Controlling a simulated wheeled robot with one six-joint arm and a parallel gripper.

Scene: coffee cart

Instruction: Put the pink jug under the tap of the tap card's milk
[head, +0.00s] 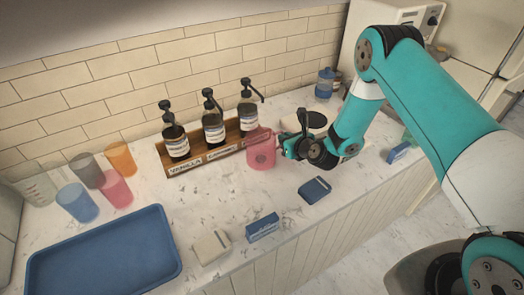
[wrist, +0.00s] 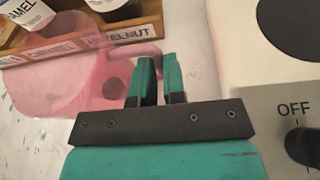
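The pink jug (head: 261,152) is in front of the right end of the wooden syrup rack in the head view, and it fills the left of the wrist view (wrist: 60,85). A round dark spot shows on its side. My gripper (head: 290,147) is at the jug's right side; in the wrist view its two green fingers (wrist: 161,75) are close together at the jug's handle, with only a narrow gap. They appear shut on the handle, though the contact is partly hidden. I cannot tell if the jug's base touches the counter. I see no milk tap or tap card.
The rack (head: 212,158) holds three pump bottles labelled vanilla, caramel and hazelnut. A white appliance with a knob (wrist: 298,145) is right of my gripper. Several cups and a blue tray (head: 100,258) stand left. Small boxes, including a dark blue one (head: 314,189), lie near the front edge.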

